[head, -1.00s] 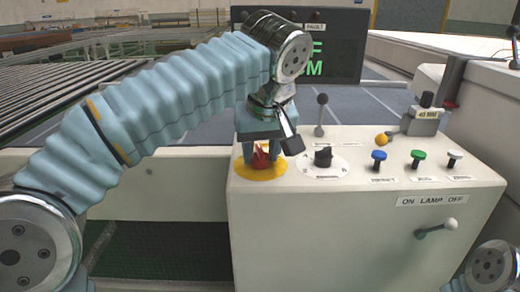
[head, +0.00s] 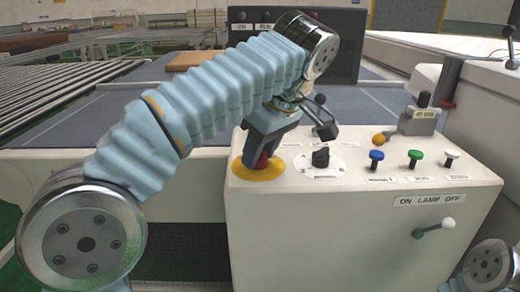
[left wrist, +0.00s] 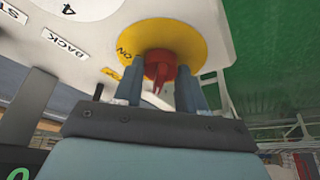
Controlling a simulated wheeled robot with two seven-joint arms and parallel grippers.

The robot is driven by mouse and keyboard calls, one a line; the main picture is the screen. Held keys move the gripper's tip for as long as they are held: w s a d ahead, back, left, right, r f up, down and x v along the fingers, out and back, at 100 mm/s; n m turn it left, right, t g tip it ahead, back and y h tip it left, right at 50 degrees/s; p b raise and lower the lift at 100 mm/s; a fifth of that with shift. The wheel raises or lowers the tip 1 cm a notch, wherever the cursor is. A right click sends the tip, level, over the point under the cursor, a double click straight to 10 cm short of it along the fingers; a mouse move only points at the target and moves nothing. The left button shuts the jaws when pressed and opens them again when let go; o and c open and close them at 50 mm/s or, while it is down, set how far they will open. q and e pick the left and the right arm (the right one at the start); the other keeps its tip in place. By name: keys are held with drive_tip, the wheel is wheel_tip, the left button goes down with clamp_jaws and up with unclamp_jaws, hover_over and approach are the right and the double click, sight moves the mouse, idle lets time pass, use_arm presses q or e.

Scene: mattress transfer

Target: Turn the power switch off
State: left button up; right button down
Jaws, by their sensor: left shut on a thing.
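The power switch is a red rotary knob (head: 262,160) on a yellow disc (head: 258,173), at the left of the white control box top. My left gripper (head: 263,153) comes down on it, tilted, and hides most of the knob in the head view. In the left wrist view the red knob (left wrist: 159,68) sits between the two blue-grey fingers, in front of the yellow disc (left wrist: 185,40) with its ON lettering. The left gripper is shut on the knob. The right gripper is out of view.
A black selector (head: 320,157) stands close to the right of my left gripper. Blue (head: 376,155), green (head: 415,154) and white (head: 452,154) buttons stand farther right. A lever (head: 447,224) is on the box front. A dark display (head: 340,45) stands behind.

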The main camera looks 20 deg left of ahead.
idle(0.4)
use_arm(q)
drive_tip(key=o, duration=1)
drive_tip(key=shift+r, duration=0.1)
